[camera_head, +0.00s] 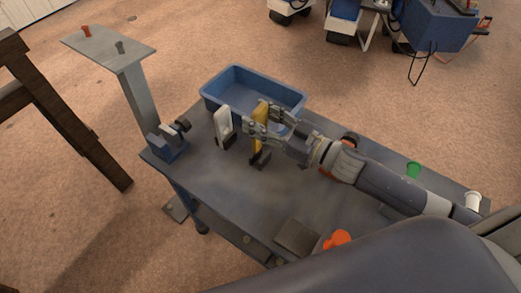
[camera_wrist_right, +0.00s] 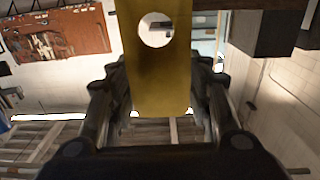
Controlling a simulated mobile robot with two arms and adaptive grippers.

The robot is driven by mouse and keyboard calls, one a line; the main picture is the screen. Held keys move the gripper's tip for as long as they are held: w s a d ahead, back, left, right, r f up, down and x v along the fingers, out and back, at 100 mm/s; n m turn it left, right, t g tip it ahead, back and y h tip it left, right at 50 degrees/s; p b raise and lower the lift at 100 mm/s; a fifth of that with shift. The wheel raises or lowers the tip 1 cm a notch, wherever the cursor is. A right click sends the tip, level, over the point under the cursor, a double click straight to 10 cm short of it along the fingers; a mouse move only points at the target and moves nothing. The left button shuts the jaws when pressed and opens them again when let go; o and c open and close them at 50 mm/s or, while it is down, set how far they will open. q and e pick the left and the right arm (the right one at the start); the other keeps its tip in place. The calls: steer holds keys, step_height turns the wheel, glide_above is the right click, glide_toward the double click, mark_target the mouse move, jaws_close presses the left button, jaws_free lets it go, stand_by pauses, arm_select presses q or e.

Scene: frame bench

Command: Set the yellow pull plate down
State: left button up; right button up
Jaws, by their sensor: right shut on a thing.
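The yellow pull plate (camera_head: 260,115) stands upright over the bench between the fingers of my right gripper (camera_head: 262,122). In the right wrist view the yellow plate (camera_wrist_right: 155,60), with a round hole near its top, fills the space between the two fingers (camera_wrist_right: 158,100). My right gripper is shut on it. A dark block-like holder (camera_head: 260,158) is just below the plate; I cannot tell whether the plate touches it. My left gripper is not in view.
A white upright plate (camera_head: 223,122) stands just left of the yellow one. A blue bin (camera_head: 235,95) is behind. A blue clamp-like fixture (camera_head: 168,142) stands at the bench's left corner. An orange object (camera_head: 338,240) and a dark flat block (camera_head: 296,236) lie at the front. The left front bench top (camera_head: 215,178) is clear.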

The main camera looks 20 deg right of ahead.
mark_target(260, 147)
step_height(260, 147, down, 3)
steer(key=shift+f, duration=2.3)
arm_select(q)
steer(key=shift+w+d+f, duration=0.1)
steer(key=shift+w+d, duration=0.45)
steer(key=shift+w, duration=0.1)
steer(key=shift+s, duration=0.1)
arm_select(e)
steer(key=o, duration=1.4)
steer(key=shift+f, duration=0.2)
steer(key=shift+c, duration=0.2)
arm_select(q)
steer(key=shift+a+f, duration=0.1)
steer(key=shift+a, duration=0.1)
